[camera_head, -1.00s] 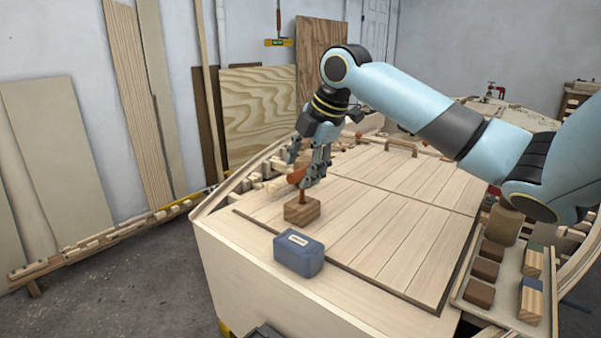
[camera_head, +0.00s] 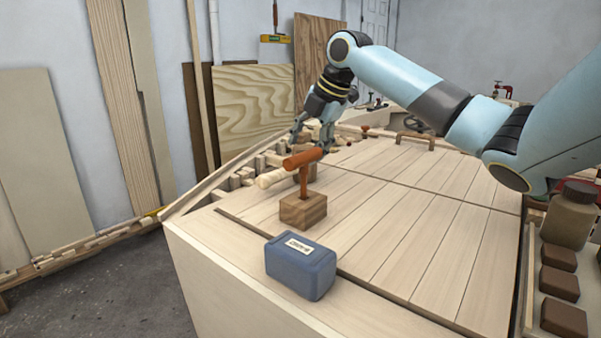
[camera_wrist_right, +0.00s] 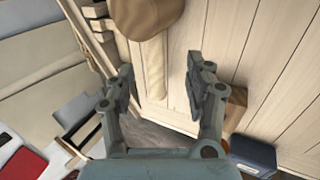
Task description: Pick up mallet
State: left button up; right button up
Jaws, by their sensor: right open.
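The mallet has a pale round handle (camera_head: 272,178) and a brown head (camera_head: 308,172), partly hidden in the head view behind an orange T-shaped tool. In the right wrist view the mallet's head (camera_wrist_right: 150,15) is at the top, cut by the frame. Its handle (camera_wrist_right: 153,65) runs down between the fingers. My right gripper (camera_head: 312,140) is open and empty beyond the mallet. In the wrist view its fingers (camera_wrist_right: 160,75) stand apart on either side of the handle, with gaps showing. My left gripper is not in view.
The orange T-shaped tool (camera_head: 303,160) stands in a wooden block (camera_head: 303,210), near a blue box (camera_head: 300,266). Small wood pieces line the hull's left edge. A tray of brown blocks (camera_head: 563,320) is at right.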

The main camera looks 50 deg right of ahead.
jog(key=x, duration=0.4)
jog(key=shift+w+a+b, duration=0.1)
jog(key=shift+a+b, duration=0.1)
jog(key=shift+b, duration=0.2)
jog(key=x, duration=0.2)
jog(key=b+x, duration=0.1)
jog(key=x, duration=0.1)
jog(key=shift+w+a+r, duration=0.15)
jog(key=shift+w+a, duration=0.05)
jog(key=shift+w, duration=0.05)
jog(key=shift+w+f, duration=0.15)
jog(key=shift+f, duration=0.2)
grip_shut()
jog(key=shift+r, duration=0.1)
